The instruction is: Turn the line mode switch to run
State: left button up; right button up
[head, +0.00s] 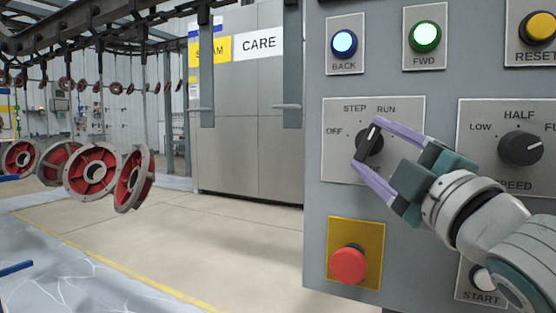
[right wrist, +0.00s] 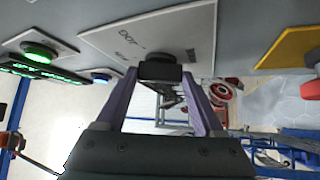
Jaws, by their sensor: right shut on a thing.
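The line mode switch (head: 371,138) is a black rotary knob on a pale plate (head: 335,165) with labels OFF, STEP and RUN. Its pointer leans up and slightly right, between the STEP and RUN labels. My right gripper (head: 366,145) comes from the lower right with its purple fingers on either side of the knob, shut on it. In the right wrist view the black knob (right wrist: 160,70) sits between the two fingers (right wrist: 160,92), in front of the plate. My left gripper is not in view.
Blue BACK (head: 344,44) and green FWD (head: 425,37) buttons sit above the switch. A red mushroom button (head: 348,265) is below it, and the speed knob (head: 520,148) is to the right. Red wheels (head: 92,171) hang at the left over open floor.

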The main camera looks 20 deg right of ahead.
dwell(0.3)
jog(key=o, duration=1.4)
jog(key=shift+s+f, duration=0.15)
jog(key=shift+s, duration=0.1)
jog(key=b+v, duration=0.2)
jog(key=v, duration=0.7)
jog(key=shift+s+a, duration=0.1)
jog(key=shift+s, duration=0.1)
